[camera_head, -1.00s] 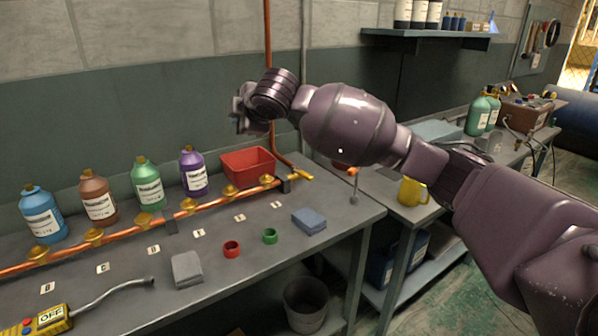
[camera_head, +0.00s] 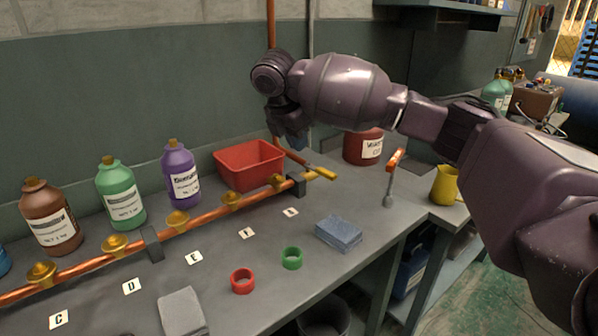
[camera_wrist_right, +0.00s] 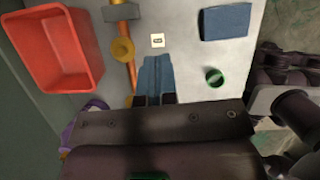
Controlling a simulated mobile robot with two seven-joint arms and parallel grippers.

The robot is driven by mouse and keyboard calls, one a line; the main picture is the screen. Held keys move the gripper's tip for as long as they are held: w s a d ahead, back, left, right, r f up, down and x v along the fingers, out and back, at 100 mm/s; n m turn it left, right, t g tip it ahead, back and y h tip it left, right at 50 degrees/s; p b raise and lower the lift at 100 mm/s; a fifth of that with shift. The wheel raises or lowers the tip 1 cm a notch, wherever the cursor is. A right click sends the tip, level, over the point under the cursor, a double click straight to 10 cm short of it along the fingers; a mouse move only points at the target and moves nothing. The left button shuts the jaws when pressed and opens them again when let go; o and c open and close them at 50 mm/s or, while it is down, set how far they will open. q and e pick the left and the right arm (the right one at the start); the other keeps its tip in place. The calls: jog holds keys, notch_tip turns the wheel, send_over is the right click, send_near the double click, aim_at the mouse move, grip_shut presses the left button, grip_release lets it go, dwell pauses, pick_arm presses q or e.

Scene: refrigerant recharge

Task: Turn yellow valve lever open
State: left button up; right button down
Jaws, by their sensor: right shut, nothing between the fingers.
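The yellow valve lever (camera_head: 321,173) is at the right end of the copper pipe (camera_head: 205,213) on the bench, just past a dark clamp. It points to the right, roughly in line with the pipe. My right gripper (camera_head: 297,144) is shut and empty, pointing down above and a little behind the lever, with a gap seeming to remain between them. In the right wrist view its closed blue-grey fingers (camera_wrist_right: 156,62) lie beside the pipe; the lever cannot be made out there. My left gripper is out of view.
A red bin (camera_head: 249,166) stands behind the pipe. Several bottles line the wall at left. A blue sponge (camera_head: 339,233), a green ring (camera_head: 291,258) and a red ring (camera_head: 243,281) lie in front. An orange-handled tool (camera_head: 394,163) and a red container (camera_head: 363,149) are at right.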

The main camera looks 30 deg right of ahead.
aim_at(319, 171)
jog(key=b+x, duration=0.1)
jog(key=x, duration=0.3)
jog(key=b+x, duration=0.1)
jog(key=x, duration=0.3)
jog(key=b+x, duration=0.1)
jog(key=x, duration=0.3)
jog(key=shift+w+a+f, duration=0.1)
jog(key=shift+a+f, duration=0.15)
jog(key=shift+a, duration=0.05)
jog(key=shift+w+d+r+b, duration=0.1)
jog(key=shift+d+b, duration=0.15)
jog(key=shift+d, duration=0.35)
jog(key=shift+w+d+r+b, duration=0.15)
jog(key=shift+d+b, duration=0.1)
jog(key=shift+d, duration=0.35)
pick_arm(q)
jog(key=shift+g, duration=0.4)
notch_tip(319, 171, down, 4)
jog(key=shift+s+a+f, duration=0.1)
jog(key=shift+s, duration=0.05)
pick_arm(e)
jog(key=shift+d+r, duration=0.25)
jog(key=shift+d, duration=0.4)
